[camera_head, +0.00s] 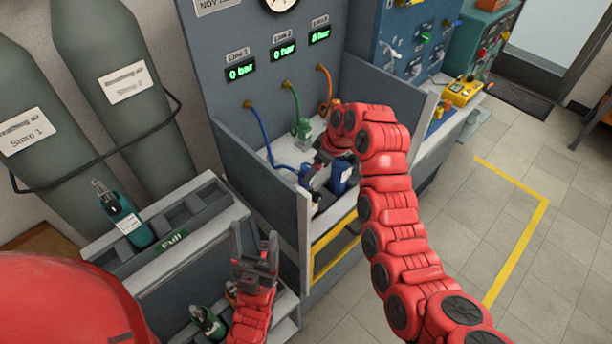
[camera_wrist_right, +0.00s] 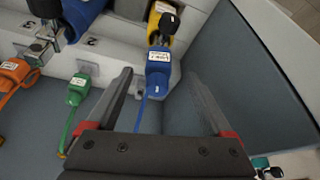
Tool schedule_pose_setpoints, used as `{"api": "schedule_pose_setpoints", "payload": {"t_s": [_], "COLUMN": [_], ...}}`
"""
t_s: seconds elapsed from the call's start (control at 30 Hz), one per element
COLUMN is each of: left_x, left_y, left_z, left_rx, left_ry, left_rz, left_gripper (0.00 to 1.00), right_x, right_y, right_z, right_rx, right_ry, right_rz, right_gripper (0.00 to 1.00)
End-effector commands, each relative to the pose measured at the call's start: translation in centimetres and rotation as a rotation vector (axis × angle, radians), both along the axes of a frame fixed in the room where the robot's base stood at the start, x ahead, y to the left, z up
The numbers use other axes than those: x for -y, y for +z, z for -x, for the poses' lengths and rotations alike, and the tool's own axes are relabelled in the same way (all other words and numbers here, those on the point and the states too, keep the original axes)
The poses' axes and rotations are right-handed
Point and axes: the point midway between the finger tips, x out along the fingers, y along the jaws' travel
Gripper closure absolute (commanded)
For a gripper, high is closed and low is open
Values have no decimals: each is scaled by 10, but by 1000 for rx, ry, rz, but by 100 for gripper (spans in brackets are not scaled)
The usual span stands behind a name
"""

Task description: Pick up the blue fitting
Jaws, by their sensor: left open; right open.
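The blue fitting (camera_wrist_right: 158,72) with a white label sits at the end of a thin blue hose in the right wrist view. It lies beyond and between the fingertips of my open, empty right gripper (camera_wrist_right: 160,82); I cannot tell how far. In the head view the blue fitting (camera_head: 305,172) shows in the bench bay at the end of the curved blue hose, partly hidden beside my right gripper (camera_head: 318,167). My left gripper (camera_head: 256,238) is open and empty, fingers up, in front of the rack at lower left.
A green fitting (camera_wrist_right: 78,88) and an orange fitting (camera_wrist_right: 14,73) are left of the blue one. A blue cylinder (camera_wrist_right: 84,14) and a yellow cylinder (camera_wrist_right: 180,28) stand close by. A grey side wall (camera_wrist_right: 245,70) bounds the bay. A teal cylinder (camera_head: 128,220) lies on the rack.

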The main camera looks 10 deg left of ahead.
Motion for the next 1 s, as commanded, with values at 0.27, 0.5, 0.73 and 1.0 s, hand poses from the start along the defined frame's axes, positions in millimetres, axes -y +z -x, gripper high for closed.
{"api": "schedule_pose_setpoints", "payload": {"t_s": [0.27,0.5,0.73,1.0], "left_x": [0,0,0,0], "left_y": [21,35,38,37], "left_z": [0,0,0,0], "left_rx": [0,-1,-1,0], "left_ry": [0,0,0,0], "left_rz": [0,0,0,0], "left_gripper": [30,30,30,30], "right_x": [-11,-23,-26,-26], "right_y": [-13,-34,-46,-47], "right_z": [-4,-10,-12,-12], "right_rx": [-5,-1,0,1], "right_ry": [2,1,-1,-1], "right_rz": [4,2,1,0], "right_gripper": [15,15,15,26]}}
